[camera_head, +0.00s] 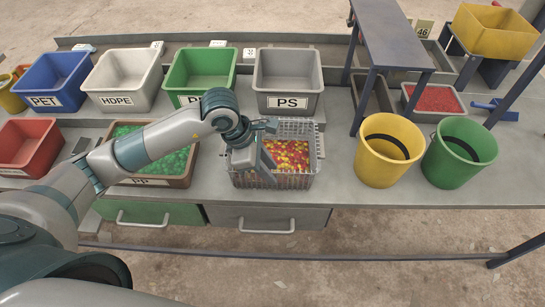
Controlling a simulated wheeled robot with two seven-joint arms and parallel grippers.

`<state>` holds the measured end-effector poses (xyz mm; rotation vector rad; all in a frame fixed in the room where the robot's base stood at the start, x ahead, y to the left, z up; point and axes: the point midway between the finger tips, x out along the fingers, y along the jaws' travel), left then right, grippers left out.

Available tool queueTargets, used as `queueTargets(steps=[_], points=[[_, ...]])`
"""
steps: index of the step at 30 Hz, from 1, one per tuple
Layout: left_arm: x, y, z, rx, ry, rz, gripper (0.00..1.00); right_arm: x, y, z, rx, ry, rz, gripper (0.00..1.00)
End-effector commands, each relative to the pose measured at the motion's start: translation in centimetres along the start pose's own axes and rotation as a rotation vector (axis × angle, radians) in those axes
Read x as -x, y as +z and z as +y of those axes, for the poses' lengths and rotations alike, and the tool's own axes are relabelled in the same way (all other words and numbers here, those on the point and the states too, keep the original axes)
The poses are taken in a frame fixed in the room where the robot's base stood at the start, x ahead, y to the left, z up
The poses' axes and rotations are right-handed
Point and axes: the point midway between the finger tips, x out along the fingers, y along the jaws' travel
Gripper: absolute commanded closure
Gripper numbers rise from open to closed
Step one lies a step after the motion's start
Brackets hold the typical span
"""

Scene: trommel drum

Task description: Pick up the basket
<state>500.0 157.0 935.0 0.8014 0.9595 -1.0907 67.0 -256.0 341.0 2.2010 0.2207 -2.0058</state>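The basket (299,180) is a grey wire-mesh basket on the bench, in front of the bin labelled PS. It holds red and yellow pellets (288,155). My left gripper (266,143) is over the basket's left part, with its fingers apart. It hides part of the left rim and some of the pellets. Whether a finger touches the mesh cannot be told. The basket rests upright on the bench. My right gripper is not in view.
The grey PS bin (288,101) stands behind the basket. A brown bin of green pellets (163,182) is to its left. A yellow bucket (385,165) and a green bucket (460,152) stand to the right. A dark raised shelf (392,35) rises behind the yellow bucket.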

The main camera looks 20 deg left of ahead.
Motion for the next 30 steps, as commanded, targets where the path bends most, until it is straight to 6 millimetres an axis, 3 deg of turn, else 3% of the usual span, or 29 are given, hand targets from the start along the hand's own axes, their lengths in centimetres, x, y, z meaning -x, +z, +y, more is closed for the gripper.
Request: queueTargets(steps=[10,16,30], points=[[-2.7,0.8,-0.5,0.003,-0.005,0.001,0.75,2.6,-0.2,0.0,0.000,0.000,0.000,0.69],[-4.8,0.6,-0.4,0.002,-0.002,0.000,0.75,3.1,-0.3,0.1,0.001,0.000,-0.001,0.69],[-5.1,0.6,-0.3,0.000,-0.001,0.000,0.75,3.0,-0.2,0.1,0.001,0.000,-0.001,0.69]])
